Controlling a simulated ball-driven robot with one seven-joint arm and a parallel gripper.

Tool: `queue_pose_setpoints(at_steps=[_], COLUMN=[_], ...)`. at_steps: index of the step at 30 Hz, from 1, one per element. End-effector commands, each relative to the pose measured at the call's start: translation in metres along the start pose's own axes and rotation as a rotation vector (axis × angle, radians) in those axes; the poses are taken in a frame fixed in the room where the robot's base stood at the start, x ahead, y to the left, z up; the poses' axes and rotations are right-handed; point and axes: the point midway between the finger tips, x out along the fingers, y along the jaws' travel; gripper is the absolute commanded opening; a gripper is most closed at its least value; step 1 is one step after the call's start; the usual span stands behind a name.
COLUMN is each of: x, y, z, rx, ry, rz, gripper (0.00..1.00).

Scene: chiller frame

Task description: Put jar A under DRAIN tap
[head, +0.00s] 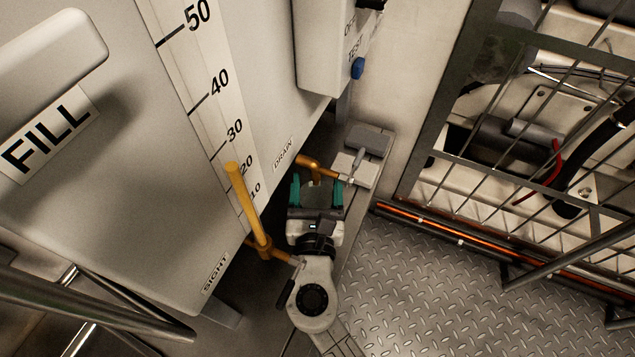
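The DRAIN tap (318,169) is an orange-brown pipe with a short downward spout. It sits low on the tank beside the DRAIN label (284,153). My gripper (316,190) is right at the tap's spout in this view, its two teal fingers standing apart on either side below it. The space between the fingers is small and dim. I cannot make out jar A for certain there or elsewhere, so I cannot tell whether the fingers hold it. How far the fingers are below the spout is also unclear.
The yellow SIGHT pipe (246,205) rises close to the left of my arm. A pale ledge with a grey block (369,140) is right of the tap. A control box (330,50) hangs above. A wire cage (540,110) and copper pipe (440,235) border the clear checker-plate floor (430,290).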

Motion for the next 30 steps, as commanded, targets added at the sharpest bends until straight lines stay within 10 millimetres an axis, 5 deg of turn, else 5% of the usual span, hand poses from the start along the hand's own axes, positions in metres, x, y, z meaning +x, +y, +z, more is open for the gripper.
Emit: queue_pose_setpoints(at_steps=[10, 11, 18, 30], x=[0.0, 0.0, 0.0, -0.0097], y=[0.0002, 0.0003, 0.0003, 0.0004], z=[-0.0028, -0.0015, -0.0013, 0.0025], rx=[0.0, 0.0, 0.0, -0.001], ry=[-0.001, -0.001, -0.001, 0.0], rz=[0.0, 0.0, 0.001, 0.002], gripper=[0.16, 0.71, 0.94, 0.94])
